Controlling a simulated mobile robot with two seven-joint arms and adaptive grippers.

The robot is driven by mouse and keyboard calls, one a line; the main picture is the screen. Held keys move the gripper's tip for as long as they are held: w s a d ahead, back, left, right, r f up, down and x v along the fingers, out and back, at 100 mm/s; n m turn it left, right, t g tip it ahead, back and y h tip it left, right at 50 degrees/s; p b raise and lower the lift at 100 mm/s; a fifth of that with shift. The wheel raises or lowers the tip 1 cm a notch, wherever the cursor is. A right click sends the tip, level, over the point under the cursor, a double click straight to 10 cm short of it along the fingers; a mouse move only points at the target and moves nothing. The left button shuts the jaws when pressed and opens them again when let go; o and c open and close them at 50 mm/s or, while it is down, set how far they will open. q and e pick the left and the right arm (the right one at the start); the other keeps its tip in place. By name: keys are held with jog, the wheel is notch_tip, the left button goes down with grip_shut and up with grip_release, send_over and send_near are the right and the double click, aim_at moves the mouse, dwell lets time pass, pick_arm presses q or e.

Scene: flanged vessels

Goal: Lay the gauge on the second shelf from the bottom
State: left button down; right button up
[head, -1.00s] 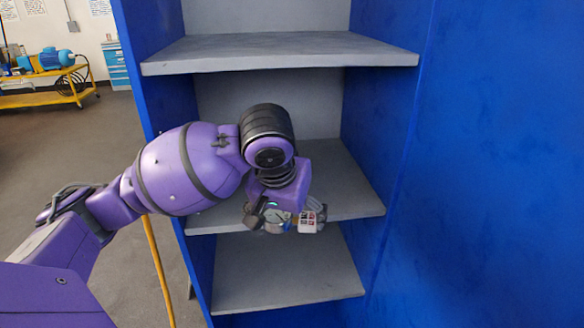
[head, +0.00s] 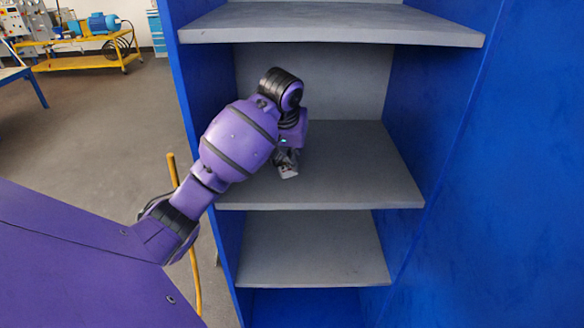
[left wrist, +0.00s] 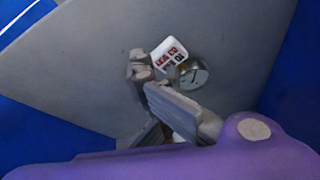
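The gauge has a small round pale dial and shows in the left wrist view (left wrist: 193,73), at the fingertips of my left gripper (left wrist: 150,80). A white block with red and dark lettering (left wrist: 166,51) sits against it. The fingers look closed on the gauge, though they hide part of it and the grip itself. In the head view my left gripper (head: 288,164) is over the middle grey shelf (head: 350,170), towards its left side, tilted down. The gauge is mostly hidden there, and I cannot tell whether it touches the shelf. My right gripper is not in view.
The blue cabinet (head: 520,170) has side walls close to the arm. A grey shelf is above (head: 335,22) and another below (head: 310,250). The middle shelf is bare on its right. A yellow post (head: 183,225) stands left of the cabinet; a yellow cart (head: 85,62) stands far back.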

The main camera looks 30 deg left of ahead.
aim_at(291, 171)
pick_arm(q)
jog(key=shift+w+a+f, duration=0.2)
jog(key=shift+w+f, duration=0.2)
jog(key=shift+f, duration=0.15)
jog(key=x, duration=0.3)
jog(key=shift+s+d+f, duration=0.1)
jog(key=shift+s+f, duration=0.1)
jog(key=shift+f, duration=0.35)
jog(key=shift+s, duration=0.1)
jog(key=shift+f, duration=0.1)
jog(key=c, duration=2.3)
grip_release()
jog(key=shift+s, duration=0.1)
jog(key=o, duration=0.9)
jog(key=shift+f, duration=0.15)
jog(key=shift+c, duration=0.2)
jog(key=o, duration=1.4)
jog(key=shift+o, duration=0.2)
jog(key=shift+r, duration=0.25)
